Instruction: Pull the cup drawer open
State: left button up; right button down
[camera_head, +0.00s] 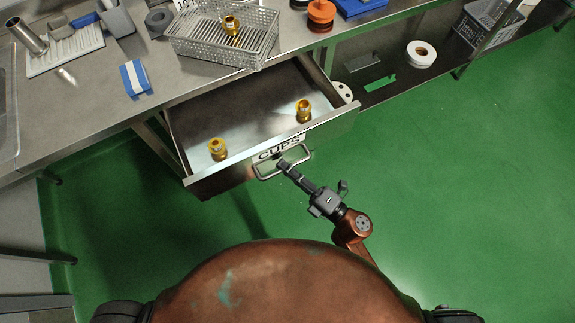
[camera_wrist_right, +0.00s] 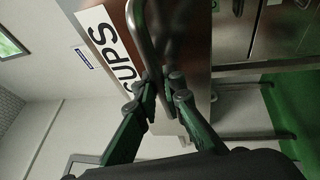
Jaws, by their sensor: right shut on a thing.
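The cup drawer (camera_head: 239,113) is pulled out from under the steel bench, and its inside is visible in the head view. A "CUPS" label (camera_head: 279,147) is on its front, and it also shows in the right wrist view (camera_wrist_right: 104,48). Two gold cups stand inside, one at the left (camera_head: 217,148) and one at the right (camera_head: 304,110). My right gripper (camera_head: 284,165) is shut on the drawer's bar handle (camera_head: 268,175). The wrist view shows its fingers (camera_wrist_right: 163,92) around the handle bar (camera_wrist_right: 147,42). My left gripper is not in view.
A wire basket (camera_head: 186,52) with a gold cup stands on the bench above the drawer. A blue and white packet (camera_head: 135,78) lies on the bench to the left. Green floor (camera_head: 450,170) is clear to the right.

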jog(key=c, duration=2)
grip_release()
jog(key=v, duration=1.2)
jog(key=shift+w, duration=0.1)
